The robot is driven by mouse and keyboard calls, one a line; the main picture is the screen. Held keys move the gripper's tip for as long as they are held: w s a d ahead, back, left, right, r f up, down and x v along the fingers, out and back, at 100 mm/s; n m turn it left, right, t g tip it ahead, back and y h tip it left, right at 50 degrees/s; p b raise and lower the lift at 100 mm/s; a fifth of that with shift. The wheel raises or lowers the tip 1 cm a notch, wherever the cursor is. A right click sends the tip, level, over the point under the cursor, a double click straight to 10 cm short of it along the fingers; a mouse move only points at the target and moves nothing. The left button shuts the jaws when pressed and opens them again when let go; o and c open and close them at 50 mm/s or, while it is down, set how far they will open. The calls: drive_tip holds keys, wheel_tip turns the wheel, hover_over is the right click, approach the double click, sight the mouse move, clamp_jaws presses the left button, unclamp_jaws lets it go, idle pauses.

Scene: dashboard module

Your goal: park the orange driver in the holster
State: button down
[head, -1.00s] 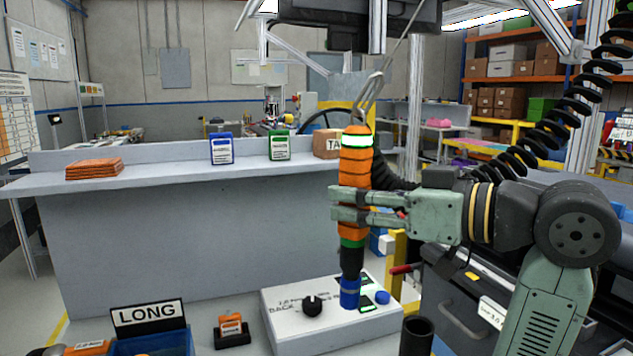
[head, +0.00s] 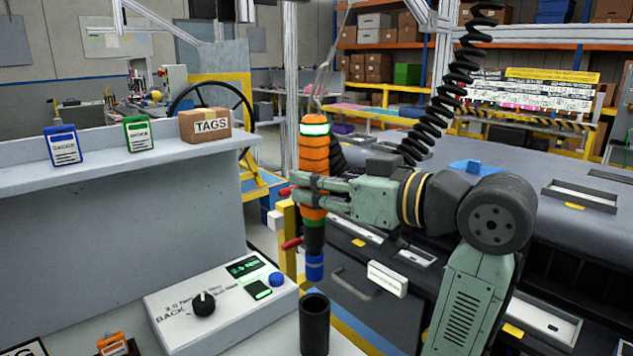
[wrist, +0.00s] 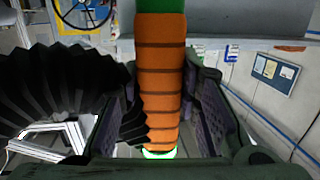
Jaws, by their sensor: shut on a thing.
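The orange driver (head: 313,153) hangs upright in my gripper (head: 308,191), its blue tip pointing down. My gripper is shut around the orange ribbed body; in the wrist view the driver (wrist: 160,75) runs between the two fingers (wrist: 160,105). A black upright tube (head: 314,325), which looks like the holster, stands at the front edge of the bench. The driver's blue tip is above the tube's mouth in the head view, apart from it. The depth between them is hard to tell.
A white control box (head: 222,303) with a black knob and a blue button sits left of the tube. A TAGS box (head: 205,125) stands on the shelf. A black coiled hose (head: 440,100) hangs behind my arm. Grey drawers (head: 372,290) lie behind.

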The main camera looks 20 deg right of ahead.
drive_tip(key=shift+f+b, duration=5.9)
drive_tip(key=shift+f, duration=2.15)
drive_tip(key=c, duration=1.1)
unclamp_jaws()
approach(322, 276)
drive_tip(key=shift+s+d, duration=0.25)
drive_tip(key=shift+s, duration=0.3)
